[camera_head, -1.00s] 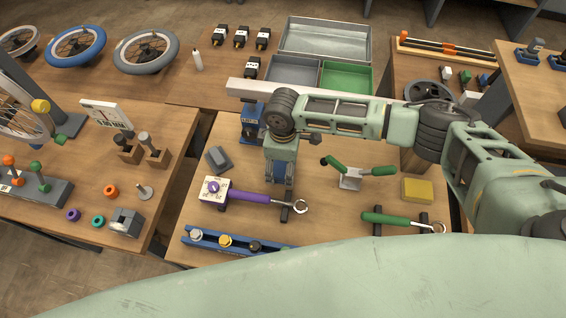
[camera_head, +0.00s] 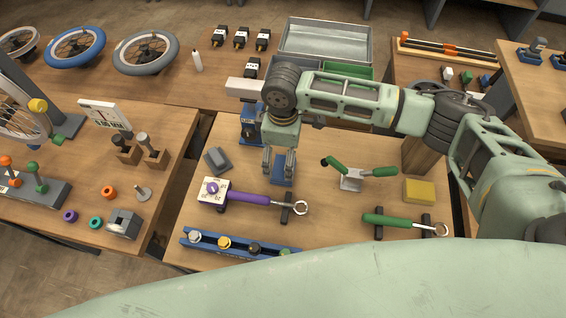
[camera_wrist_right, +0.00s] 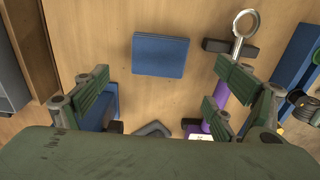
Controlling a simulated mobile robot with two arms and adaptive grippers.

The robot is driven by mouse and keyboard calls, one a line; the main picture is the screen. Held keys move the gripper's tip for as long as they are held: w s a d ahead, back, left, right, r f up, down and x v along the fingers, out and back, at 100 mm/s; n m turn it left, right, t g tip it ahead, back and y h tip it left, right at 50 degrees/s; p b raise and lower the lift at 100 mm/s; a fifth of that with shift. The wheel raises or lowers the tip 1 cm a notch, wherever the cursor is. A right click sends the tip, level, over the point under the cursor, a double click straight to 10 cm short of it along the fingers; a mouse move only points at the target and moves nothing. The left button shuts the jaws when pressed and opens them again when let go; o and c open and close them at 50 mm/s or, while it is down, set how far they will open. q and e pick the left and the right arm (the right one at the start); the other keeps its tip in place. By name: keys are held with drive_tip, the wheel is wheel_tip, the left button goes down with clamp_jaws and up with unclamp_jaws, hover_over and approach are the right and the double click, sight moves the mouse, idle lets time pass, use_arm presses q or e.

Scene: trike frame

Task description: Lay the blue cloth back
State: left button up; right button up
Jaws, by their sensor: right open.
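The blue cloth (camera_head: 282,180) is a small flat folded rectangle lying on the middle table, just left of the green-handled clamp. It shows whole in the right wrist view (camera_wrist_right: 160,55), flat on the wood. My right gripper (camera_head: 278,170) is above it with its fingers spread. In the right wrist view the green finger pads (camera_wrist_right: 155,92) are wide apart, with nothing between them, and the cloth is beyond them, clear of both. My left gripper is not in view.
A purple-handled wrench (camera_head: 248,198) rests close in front of the cloth. A grey block (camera_head: 217,160) is to the left, and a green-handled clamp (camera_head: 352,180) and yellow block (camera_head: 419,191) are to the right. A blue rail (camera_head: 235,244) lies at the front edge.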

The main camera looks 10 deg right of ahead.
sight(283, 169)
wheel_tip(283, 169, up, 6)
drive_tip(key=shift+f+b, duration=0.1)
drive_tip(key=shift+b, duration=0.3)
drive_tip(key=shift+s+f, duration=0.1)
drive_tip(key=shift+s, duration=0.05)
